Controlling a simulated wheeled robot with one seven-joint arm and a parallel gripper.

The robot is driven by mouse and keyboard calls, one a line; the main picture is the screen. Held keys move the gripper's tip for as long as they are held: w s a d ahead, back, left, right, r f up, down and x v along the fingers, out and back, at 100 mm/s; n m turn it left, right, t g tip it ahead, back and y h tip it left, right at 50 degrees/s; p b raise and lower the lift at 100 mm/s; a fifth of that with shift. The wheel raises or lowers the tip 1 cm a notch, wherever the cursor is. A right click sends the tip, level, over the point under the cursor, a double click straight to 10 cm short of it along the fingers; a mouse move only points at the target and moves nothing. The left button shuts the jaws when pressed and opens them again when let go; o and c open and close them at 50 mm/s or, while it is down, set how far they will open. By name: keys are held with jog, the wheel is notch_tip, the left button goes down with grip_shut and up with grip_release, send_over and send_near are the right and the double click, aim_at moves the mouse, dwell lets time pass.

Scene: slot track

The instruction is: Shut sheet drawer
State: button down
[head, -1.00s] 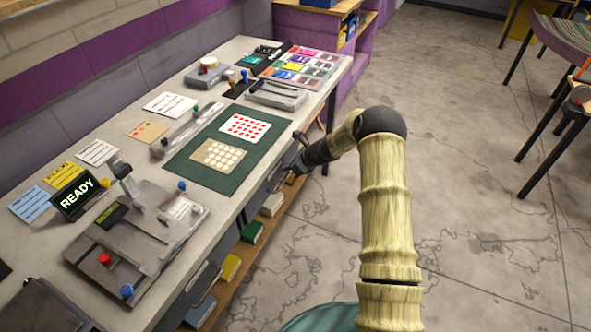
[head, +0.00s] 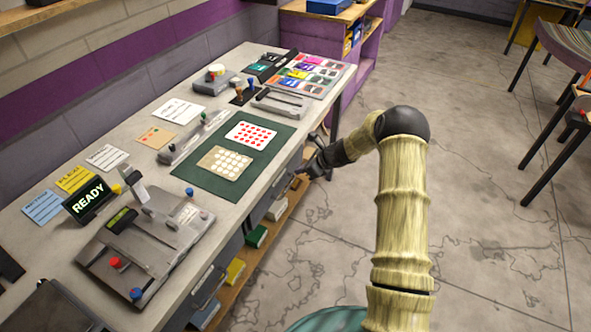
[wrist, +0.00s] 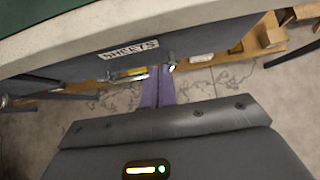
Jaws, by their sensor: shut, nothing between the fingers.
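In the head view my gripper (head: 302,168) is beside the table's front side, below the green mat. How far the drawer stands out is hard to tell.
The worktop (head: 150,105) carries the green mat (head: 205,183) with two dotted cards, a grey device and a READY sign (head: 88,197). A lower wooden shelf (head: 285,212) holds boxes. Open concrete floor (head: 320,260) lies to the right.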

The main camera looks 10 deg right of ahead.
jog(key=v, duration=0.2)
jog(key=p+v, duration=0.1)
jog(key=v, duration=0.1)
jog(key=shift+s+d+f, duration=0.1)
jog(key=shift+s+d, duration=0.1)
jog(key=shift+d, duration=0.1)
jog(key=s+r+n+g+h, duration=0.1)
jog(key=s+r+n+h, duration=0.1)
jog(key=s+r+n, duration=0.4)
jog(key=s+r+n+h+p, duration=0.1)
jog(key=s+r+n, duration=0.6)
jog(key=s, duration=0.9)
jog(key=s+r+n+g+h+p, duration=0.1)
jog(key=s+r+n+h, duration=0.3)
jog(key=s+r+n, duration=0.3)
jog(key=s+a+n, duration=0.1)
jog(key=s+n, duration=0.4)
jog(key=shift+g, duration=0.3)
